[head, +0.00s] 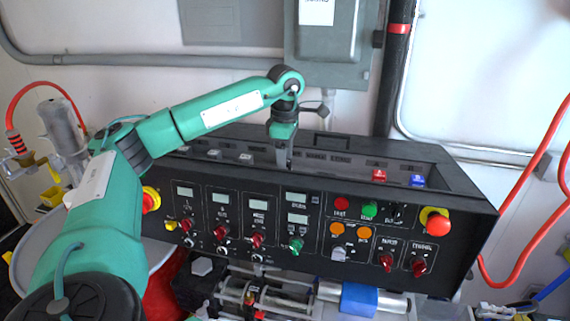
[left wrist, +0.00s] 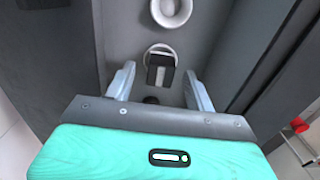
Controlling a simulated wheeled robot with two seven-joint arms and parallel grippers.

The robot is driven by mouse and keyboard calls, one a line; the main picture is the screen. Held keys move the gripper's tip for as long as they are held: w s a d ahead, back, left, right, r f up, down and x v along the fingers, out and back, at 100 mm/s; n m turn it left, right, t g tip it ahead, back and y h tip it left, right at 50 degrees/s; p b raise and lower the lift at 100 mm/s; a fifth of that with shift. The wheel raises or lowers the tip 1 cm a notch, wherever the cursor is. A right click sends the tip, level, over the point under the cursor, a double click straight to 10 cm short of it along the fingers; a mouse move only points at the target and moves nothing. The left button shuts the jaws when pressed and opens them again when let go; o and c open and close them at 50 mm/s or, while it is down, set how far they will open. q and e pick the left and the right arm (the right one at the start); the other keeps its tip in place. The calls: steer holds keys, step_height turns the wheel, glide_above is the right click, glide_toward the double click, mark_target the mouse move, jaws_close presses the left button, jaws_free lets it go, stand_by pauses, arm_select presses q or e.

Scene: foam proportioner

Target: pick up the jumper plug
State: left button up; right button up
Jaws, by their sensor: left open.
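My left gripper (head: 283,165) points down into the recessed top of the black control panel (head: 340,150). In the left wrist view, its two fingers (left wrist: 160,85) are apart. A small dark block with a pale stripe (left wrist: 160,72), which looks like the jumper plug, sits on a round light base between and slightly beyond the fingers. I see no clear contact with either finger. In the head view that spot is hidden behind the gripper. My right gripper is in neither view.
A white ring-shaped part (left wrist: 172,10) lies just beyond the block. The recess has raised walls on both sides. Red (head: 379,175) and blue (head: 417,181) pieces stand at its right end, pale pieces (head: 245,158) at its left. A grey box (head: 330,45) hangs behind.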

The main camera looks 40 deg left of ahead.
arm_select(q)
steer(key=shift+s+f, duration=0.15)
steer(key=shift+f, duration=0.95)
steer(key=c, duration=1.1)
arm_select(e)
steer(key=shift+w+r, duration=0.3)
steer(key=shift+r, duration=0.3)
arm_select(q)
steer(key=shift+o, duration=0.2)
